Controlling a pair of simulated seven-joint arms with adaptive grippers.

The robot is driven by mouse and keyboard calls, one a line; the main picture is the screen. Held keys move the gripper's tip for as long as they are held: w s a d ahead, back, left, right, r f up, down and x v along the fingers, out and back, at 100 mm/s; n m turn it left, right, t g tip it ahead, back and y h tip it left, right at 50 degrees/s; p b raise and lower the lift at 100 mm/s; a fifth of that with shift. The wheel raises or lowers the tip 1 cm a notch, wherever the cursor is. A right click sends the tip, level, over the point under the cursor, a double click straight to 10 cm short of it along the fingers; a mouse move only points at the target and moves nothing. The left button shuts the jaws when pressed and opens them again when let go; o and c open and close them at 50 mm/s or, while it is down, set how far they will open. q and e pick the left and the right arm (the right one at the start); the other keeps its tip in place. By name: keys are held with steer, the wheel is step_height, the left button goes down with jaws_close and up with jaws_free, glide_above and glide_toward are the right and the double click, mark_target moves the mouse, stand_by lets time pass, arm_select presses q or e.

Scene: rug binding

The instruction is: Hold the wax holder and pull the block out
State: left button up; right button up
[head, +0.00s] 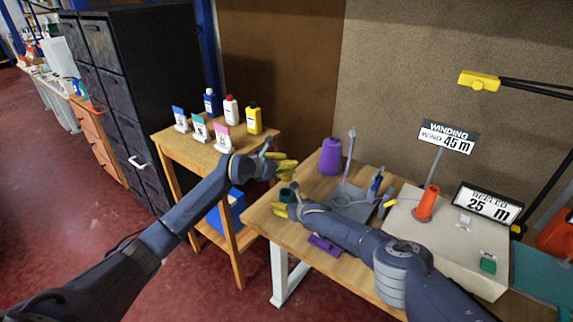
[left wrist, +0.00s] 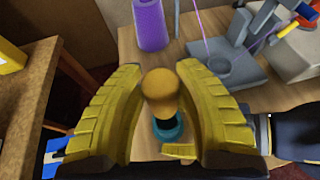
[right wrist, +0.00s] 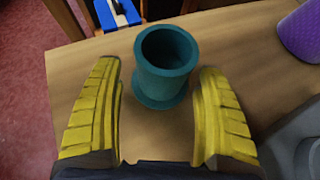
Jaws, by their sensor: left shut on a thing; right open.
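The wax block (left wrist: 160,92), a rounded amber piece, is held between the yellow fingers of my left gripper (head: 287,166). The wax holder (right wrist: 160,85), a teal cup with a flared foot, stands upright on the wooden table. Its opening shows a dark, empty-looking inside in the right wrist view. The block is above the holder, whose rim shows below it in the left wrist view (left wrist: 178,130). My right gripper (head: 284,205) is open, low at the table's near left corner, with one finger on each side of the holder. The holder is small and partly hidden in the head view (head: 287,195).
A purple thread cone (head: 331,157) and a grey winding device (head: 350,200) stand behind and right of the grippers. A side table (head: 195,148) with several bottles and cards is at the left. A purple item (head: 323,243) lies near the front edge.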

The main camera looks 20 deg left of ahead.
steer(key=shift+d+r, duration=0.2)
steer(key=shift+r, duration=0.3)
steer(key=shift+s+d+f, duration=0.25)
steer(key=shift+s+f, duration=0.1)
steer(key=shift+s, duration=0.05)
steer(key=shift+s+d, duration=0.2)
steer(key=shift+s, duration=0.05)
steer(key=shift+s+d+r, duration=0.25)
steer(key=shift+s+d, duration=0.3)
steer(key=shift+d, duration=0.25)
steer(key=shift+s+d, duration=2.95)
steer(key=shift+s, duration=0.05)
